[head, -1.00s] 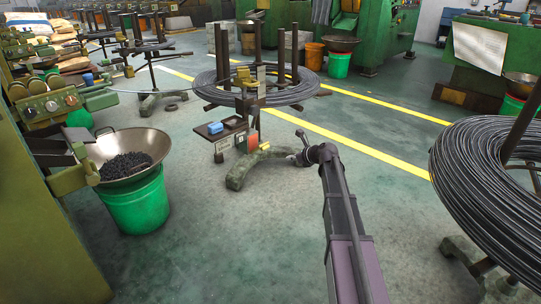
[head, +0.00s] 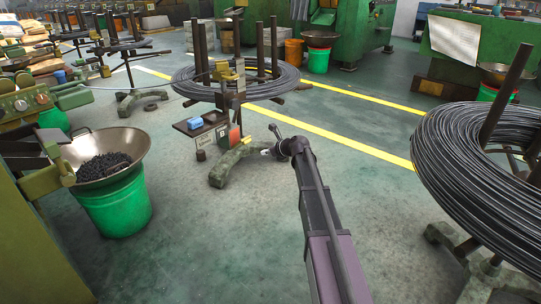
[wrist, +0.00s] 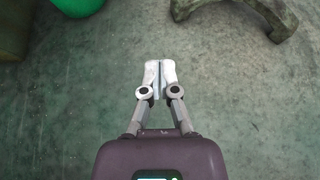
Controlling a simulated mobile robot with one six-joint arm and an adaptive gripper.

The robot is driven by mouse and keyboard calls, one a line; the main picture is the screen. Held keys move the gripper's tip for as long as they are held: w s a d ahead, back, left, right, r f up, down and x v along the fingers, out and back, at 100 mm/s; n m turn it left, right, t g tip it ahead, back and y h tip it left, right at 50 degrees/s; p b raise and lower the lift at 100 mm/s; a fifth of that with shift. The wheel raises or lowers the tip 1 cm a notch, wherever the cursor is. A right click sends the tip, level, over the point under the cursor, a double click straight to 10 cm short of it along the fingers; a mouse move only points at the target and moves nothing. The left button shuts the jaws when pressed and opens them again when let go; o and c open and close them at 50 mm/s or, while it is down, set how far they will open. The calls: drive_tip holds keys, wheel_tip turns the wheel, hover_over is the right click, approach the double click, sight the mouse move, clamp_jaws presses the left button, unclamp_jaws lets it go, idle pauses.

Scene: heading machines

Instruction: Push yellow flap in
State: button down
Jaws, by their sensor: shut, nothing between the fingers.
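I cannot tell for sure which part is the yellow flap. A yellowish-olive plate (head: 42,183) juts from the green machine at the left of the head view, beside the bowl. A small yellow piece (head: 226,74) is on the upright of the middle wire stand. My gripper (head: 266,153) is in front of that stand's foot in the head view, apart from both yellow parts. In the wrist view my gripper (wrist: 160,75) is shut and empty, with its fingertips together above bare floor.
A metal bowl (head: 130,145) of dark pieces sits on a green bucket (head: 118,210) at left. A wire coil (head: 465,150) on a stand fills the right. The middle stand's foot (head: 228,165) is near my gripper. The floor (head: 200,255) in front is clear.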

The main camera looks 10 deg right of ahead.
drive_tip(key=w+a, duration=0.4)
drive_tip(key=w, duration=0.1)
drive_tip(key=shift+w+a+p, duration=0.15)
drive_tip(key=shift+w+p, duration=0.25)
drive_tip(key=shift+r, duration=0.2)
idle(0.6)
